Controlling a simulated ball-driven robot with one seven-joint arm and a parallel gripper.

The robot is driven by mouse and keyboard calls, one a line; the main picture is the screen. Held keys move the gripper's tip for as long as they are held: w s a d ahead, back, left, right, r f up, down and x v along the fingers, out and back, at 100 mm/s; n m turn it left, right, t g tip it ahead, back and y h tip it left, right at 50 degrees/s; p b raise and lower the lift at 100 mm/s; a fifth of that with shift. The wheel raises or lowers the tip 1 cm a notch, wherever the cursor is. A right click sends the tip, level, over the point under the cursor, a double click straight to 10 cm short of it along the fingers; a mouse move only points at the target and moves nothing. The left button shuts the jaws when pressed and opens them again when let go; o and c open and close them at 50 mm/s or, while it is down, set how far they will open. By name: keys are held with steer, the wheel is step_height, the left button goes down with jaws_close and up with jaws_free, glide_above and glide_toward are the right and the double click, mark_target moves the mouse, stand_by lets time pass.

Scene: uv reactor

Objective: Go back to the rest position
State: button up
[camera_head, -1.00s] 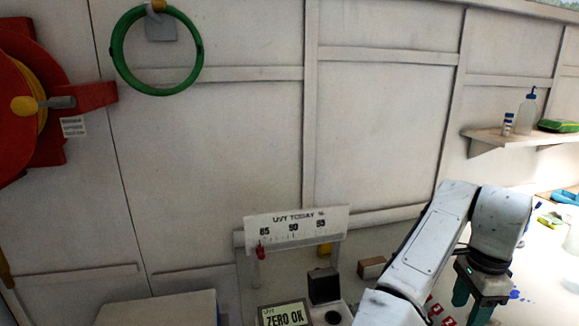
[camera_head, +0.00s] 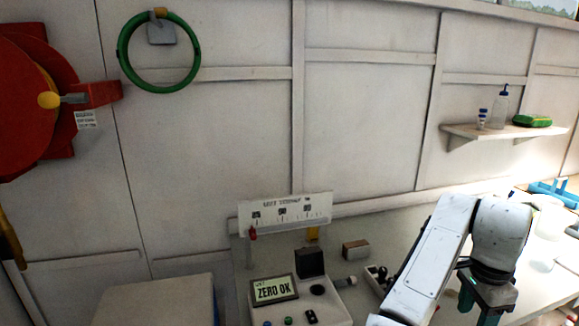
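My gripper (camera_head: 487,306) is at the lower right of the head view, pointing down over the bench. Its fingers are dark with teal parts and run to the bottom edge of the picture, so their tips are cut off. I cannot see anything held between them. My white arm comes up from the bottom edge and bends down to the gripper.
A meter reading "ZERO OK" (camera_head: 274,289) sits on a pale instrument at bottom centre, with a scale board (camera_head: 284,211) behind it. A small brown block (camera_head: 355,250) lies right of it. A wall shelf (camera_head: 505,132) holds bottles and a green pack. A pale box (camera_head: 155,302) stands lower left.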

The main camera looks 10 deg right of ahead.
steer(key=s+d+f+n+t+h, duration=0.1)
steer(key=s+f+n+h, duration=0.3)
steer(key=s+f+n, duration=0.6)
steer(key=s+a+f+n+y, duration=0.2)
steer(key=s+a+f+n, duration=0.3)
steer(key=a, duration=0.4)
steer(key=s+a+f+n+y, duration=0.2)
steer(key=s+a+f+n, duration=0.2)
steer(key=s+a+f, duration=0.3)
steer(key=s+a, duration=0.2)
steer(key=shift+s+f+n+y, duration=0.2)
steer(key=shift+s+n+y, duration=0.15)
steer(key=shift+n+y, duration=0.05)
